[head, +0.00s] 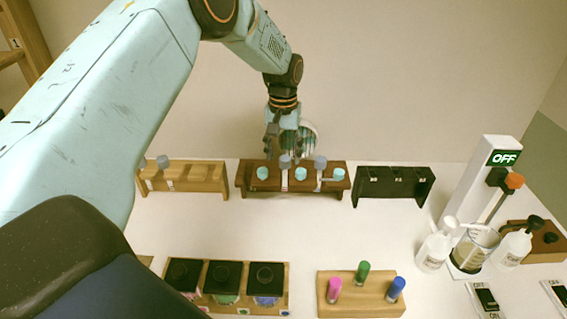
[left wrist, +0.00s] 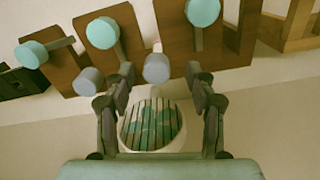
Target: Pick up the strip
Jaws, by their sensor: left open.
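I cannot tell for certain which thing is the strip. Slim pieces with round grey or teal ends stand at the dark brown rack (head: 245,183). One grey end (head: 284,161) shows just below my left gripper (head: 283,150). In the left wrist view, a grey end (left wrist: 156,68) lies between the fingertips of my left gripper (left wrist: 162,74), with gaps on both sides. The gripper is open and holds nothing. A round, pale, slatted container (left wrist: 150,128) shows between the fingers; in the head view it (head: 309,135) is partly hidden behind the gripper. My right gripper is not in view.
A light wooden rack (head: 205,177) stands to the left and a black rack (head: 393,185) to the right. Black-topped bottles (head: 224,275) and a block with coloured tubes (head: 350,290) sit in front. White bottles (head: 436,248) stand right. The middle of the table is clear.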

